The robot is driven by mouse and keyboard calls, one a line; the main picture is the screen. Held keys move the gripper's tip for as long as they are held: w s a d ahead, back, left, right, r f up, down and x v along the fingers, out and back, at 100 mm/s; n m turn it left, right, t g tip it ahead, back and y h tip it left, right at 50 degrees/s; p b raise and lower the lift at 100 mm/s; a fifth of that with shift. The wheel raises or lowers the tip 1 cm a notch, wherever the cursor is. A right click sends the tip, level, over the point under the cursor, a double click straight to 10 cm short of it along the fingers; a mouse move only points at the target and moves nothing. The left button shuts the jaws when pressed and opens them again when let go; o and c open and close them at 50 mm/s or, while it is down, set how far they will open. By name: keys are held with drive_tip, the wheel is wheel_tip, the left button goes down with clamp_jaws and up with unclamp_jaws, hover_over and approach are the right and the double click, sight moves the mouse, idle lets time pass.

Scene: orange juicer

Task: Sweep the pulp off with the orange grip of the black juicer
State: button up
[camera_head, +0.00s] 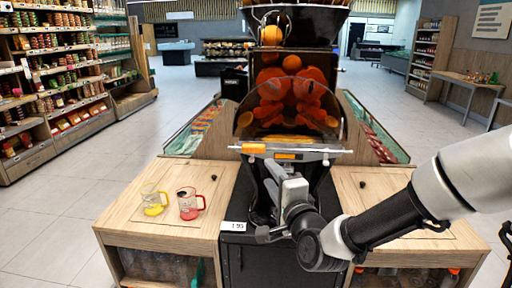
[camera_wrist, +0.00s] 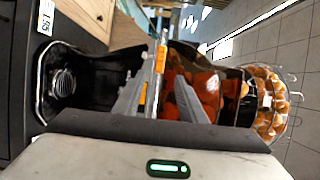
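The black juicer (camera_head: 322,180) stands in the middle of the head view, with oranges behind its clear curved cover. An orange grip (camera_head: 253,148) sits on the left part of the pale bar across its front. It also shows in the wrist view (camera_wrist: 162,59). A second orange piece (camera_head: 285,156) lies just below the bar. My gripper (camera_head: 272,168) is in front of the juicer, below the bar. In the wrist view, my gripper (camera_wrist: 164,74) has its fingers apart, with the bar and orange grip beyond and between them. No contact is clear. I cannot make out pulp.
The right counter (camera_head: 395,247) lies under my arm and holds a small dark object (camera_head: 362,184). Stocked shelves (camera_head: 60,75) stand at left; open floor lies between.

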sight(254, 150)
drive_tip(key=b+x, duration=0.2)
drive_tip(key=x, duration=1.2)
drive_tip(key=shift+d, duration=0.1)
clamp_jaws()
